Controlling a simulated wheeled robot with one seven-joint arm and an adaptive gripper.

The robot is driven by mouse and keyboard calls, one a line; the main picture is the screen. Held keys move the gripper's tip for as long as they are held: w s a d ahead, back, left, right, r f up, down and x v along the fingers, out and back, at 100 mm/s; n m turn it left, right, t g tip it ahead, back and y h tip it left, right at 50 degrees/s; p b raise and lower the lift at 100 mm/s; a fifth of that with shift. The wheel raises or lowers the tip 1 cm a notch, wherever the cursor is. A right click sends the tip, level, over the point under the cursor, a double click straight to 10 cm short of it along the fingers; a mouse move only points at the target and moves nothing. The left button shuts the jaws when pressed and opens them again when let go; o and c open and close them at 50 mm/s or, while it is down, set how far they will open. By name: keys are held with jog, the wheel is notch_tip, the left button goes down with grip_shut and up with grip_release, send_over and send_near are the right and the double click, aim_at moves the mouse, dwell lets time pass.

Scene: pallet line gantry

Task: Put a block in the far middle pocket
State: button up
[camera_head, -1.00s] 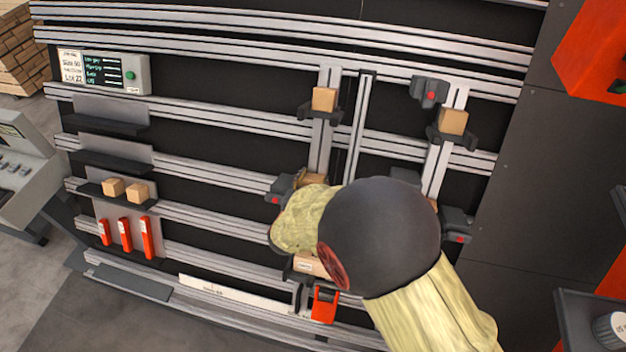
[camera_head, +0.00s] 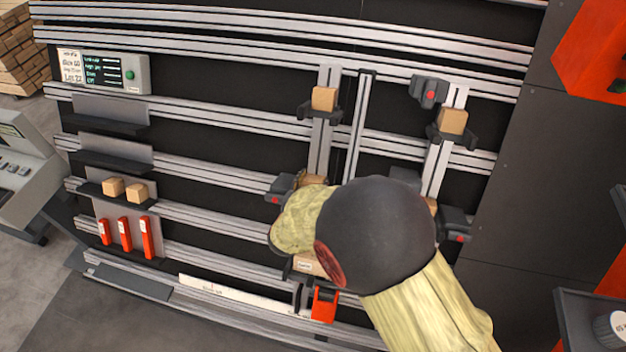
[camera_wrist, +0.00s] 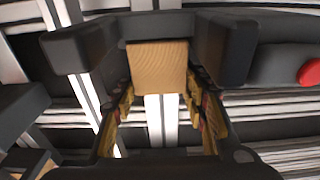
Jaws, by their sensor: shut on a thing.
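In the wrist view my gripper (camera_wrist: 160,95) is shut on a tan wooden block (camera_wrist: 157,62), which sits between its fingertips. A dark U-shaped bracket (camera_wrist: 150,26) surrounds the far end of the block; I cannot tell whether the block rests in it. In the head view my arm hides the gripper and the held block. Other blocks show in dark holders on the gantry: an upper block (camera_head: 324,98), a right block (camera_head: 453,121), a partly hidden block (camera_head: 312,180) beside my arm, and a lower block (camera_head: 308,263).
Two loose blocks (camera_head: 125,189) sit on a left shelf (camera_head: 90,188) above several red parts (camera_head: 125,235). A control panel (camera_head: 125,73) is at upper left. Dark clamps with red buttons (camera_head: 430,92) stand near the holders. Pale horizontal rails cross the gantry.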

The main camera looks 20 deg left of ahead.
jog(key=shift+f, duration=0.1)
jog(key=o, duration=1.2)
jog(key=shift+o, duration=0.3)
jog(key=shift+s+a+r, duration=0.1)
jog(key=shift+s+r, duration=0.15)
jog(key=shift+s, duration=0.1)
jog(key=v, duration=1.1)
jog(key=shift+d, duration=0.3)
